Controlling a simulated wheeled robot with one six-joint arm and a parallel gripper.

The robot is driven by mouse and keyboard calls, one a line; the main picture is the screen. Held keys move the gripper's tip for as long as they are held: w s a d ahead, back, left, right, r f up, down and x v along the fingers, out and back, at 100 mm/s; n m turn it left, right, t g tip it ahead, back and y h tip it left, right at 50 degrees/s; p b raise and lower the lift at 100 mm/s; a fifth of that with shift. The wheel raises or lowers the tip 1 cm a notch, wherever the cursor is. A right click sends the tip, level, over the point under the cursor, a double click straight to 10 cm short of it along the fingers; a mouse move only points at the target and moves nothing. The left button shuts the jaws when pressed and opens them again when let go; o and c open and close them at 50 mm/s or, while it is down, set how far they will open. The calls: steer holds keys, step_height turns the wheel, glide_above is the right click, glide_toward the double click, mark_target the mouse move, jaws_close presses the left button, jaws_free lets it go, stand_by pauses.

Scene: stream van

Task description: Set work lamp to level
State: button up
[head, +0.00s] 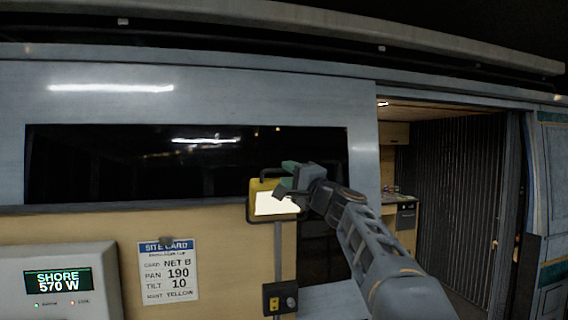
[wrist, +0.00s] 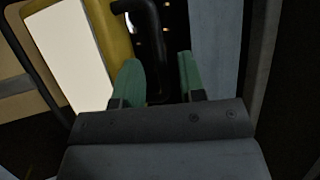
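The work lamp (head: 276,204) is a yellow-framed box with a lit white face, on a thin pole (head: 277,250). Its face looks toward the camera in the head view; I cannot tell its exact tilt. The lamp's yellow frame and white face (wrist: 72,50) fill the left of the wrist view. A dark bent handle (wrist: 151,30) runs beside the frame. My gripper (head: 287,180) is at the lamp's upper right. In the wrist view its green fingers (wrist: 158,62) stand apart, with the handle bar seen in the gap. I cannot tell whether they touch it.
A site card (head: 168,271) reads NET B, PAN 190, TILT 10, MAST YELLOW. A display box (head: 66,281) at left reads SHORE 570 W. A black control box (head: 280,298) with a knob sits low on the pole. The van's open doorway (head: 450,200) is at right.

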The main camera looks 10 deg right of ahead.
steer(key=shift+p+x, duration=0.45)
steer(key=shift+x, duration=0.85)
steer(key=shift+c, duration=0.3)
jaws_close()
